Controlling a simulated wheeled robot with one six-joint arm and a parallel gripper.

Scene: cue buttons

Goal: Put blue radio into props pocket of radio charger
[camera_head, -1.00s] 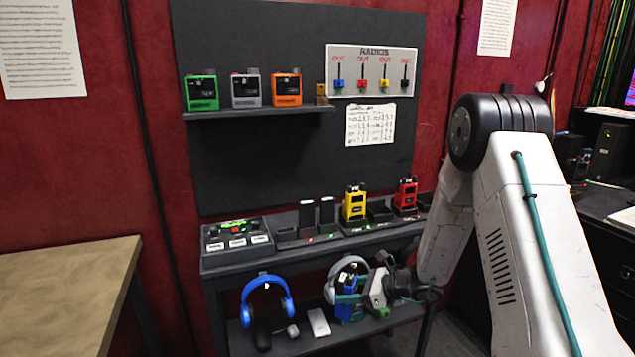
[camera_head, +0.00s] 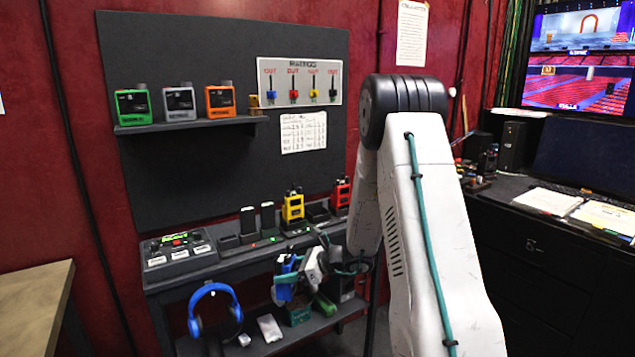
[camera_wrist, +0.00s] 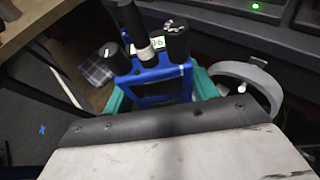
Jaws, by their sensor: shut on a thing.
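The blue radio (camera_wrist: 155,78) is upright in the wrist view, with its black antenna and knobs on top. My gripper (camera_wrist: 158,98) is shut on it, with teal fingers on both sides. The radio charger (camera_head: 270,240) stands on the table top. It holds a yellow radio (camera_head: 293,207) and a red radio (camera_head: 341,193), with other pockets between and beside them. I cannot read the pocket labels.
Blue headphones (camera_head: 212,305) and a white box (camera_head: 269,327) lie on the lower shelf (camera_head: 300,334). A control box (camera_head: 178,252) is left of the charger. Green, grey and orange devices stand on the wall shelf (camera_head: 190,124). A desk with screens is at the right.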

